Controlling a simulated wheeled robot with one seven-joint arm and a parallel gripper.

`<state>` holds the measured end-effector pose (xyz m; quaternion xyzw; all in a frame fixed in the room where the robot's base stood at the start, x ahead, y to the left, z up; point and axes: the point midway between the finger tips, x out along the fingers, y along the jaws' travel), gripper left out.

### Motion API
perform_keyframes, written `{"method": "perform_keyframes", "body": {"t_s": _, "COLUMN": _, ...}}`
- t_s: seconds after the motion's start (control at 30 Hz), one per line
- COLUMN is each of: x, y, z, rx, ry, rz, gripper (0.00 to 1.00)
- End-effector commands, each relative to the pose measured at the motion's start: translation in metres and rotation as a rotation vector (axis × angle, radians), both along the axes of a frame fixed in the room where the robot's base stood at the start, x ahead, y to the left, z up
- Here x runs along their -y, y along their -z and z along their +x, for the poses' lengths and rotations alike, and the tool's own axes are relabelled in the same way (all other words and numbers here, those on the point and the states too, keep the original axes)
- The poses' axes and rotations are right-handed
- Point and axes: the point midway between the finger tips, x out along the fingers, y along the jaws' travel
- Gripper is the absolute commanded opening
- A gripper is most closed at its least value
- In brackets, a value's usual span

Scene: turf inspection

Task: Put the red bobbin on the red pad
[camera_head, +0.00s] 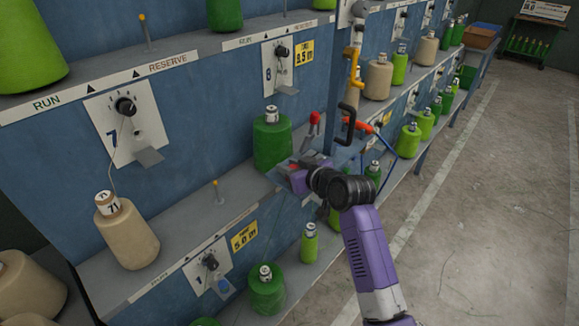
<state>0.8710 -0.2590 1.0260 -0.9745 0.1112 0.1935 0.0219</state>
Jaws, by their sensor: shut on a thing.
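My gripper (298,178) is the purple end of my arm, seen from behind at the middle shelf's front edge, right of a large green bobbin (271,142). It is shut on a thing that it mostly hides. A small red patch (293,167) shows at its front; I cannot tell whether this is the red bobbin or the red pad. No whole red bobbin and no clear red pad show. A red-knobbed lever (314,119) stands just behind the gripper.
A blue rack with grey shelves holds several green and beige bobbins, such as one beige bobbin (126,232) marked 71. Yellow and black hooks (347,122) and an orange-red handle (357,125) stick out near my gripper. The concrete floor (480,210) at right is clear.

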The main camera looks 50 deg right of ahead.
Motion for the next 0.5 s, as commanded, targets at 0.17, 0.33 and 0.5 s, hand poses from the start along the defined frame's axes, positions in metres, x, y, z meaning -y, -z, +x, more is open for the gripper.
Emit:
{"method": "perform_keyframes", "body": {"t_s": 0.17, "x": 0.0001, "y": 0.002, "z": -0.0001, "rx": -0.001, "ry": 0.0, "rz": 0.0, "gripper": 0.49}}
{"method": "perform_keyframes", "body": {"t_s": 0.33, "x": 0.0001, "y": 0.002, "z": -0.0001, "rx": -0.001, "ry": 0.0, "rz": 0.0, "gripper": 0.49}}
{"method": "perform_keyframes", "body": {"t_s": 0.5, "x": 0.0001, "y": 0.0001, "z": -0.0001, "rx": 0.0, "ry": 0.0, "rz": 0.0, "gripper": 0.49}}
